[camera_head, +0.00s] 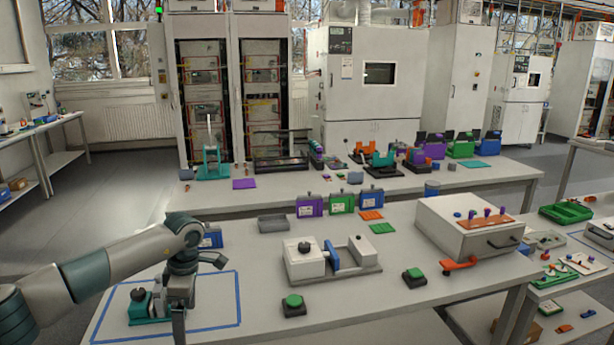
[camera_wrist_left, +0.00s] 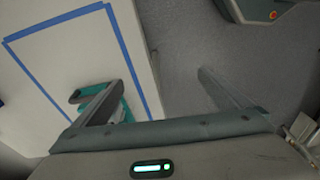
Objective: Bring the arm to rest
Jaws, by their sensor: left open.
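My left arm (camera_head: 110,265) comes in from the left over the front table. My left gripper (camera_head: 200,296) hangs over the blue-taped rectangle at the table's left end. Its jaws are open, and nothing shows between the fingers in the left wrist view (camera_wrist_left: 140,85). A teal fixture with a black knob (camera_head: 140,297) stands beside the gripper, partly hidden by it. Part of that teal fixture (camera_wrist_left: 127,107) shows behind one finger in the left wrist view; I cannot tell whether they touch. My right gripper is not in view.
The blue tape (camera_head: 239,290) marks the table's left end. Floor (camera_wrist_left: 185,45) lies past the table edge.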

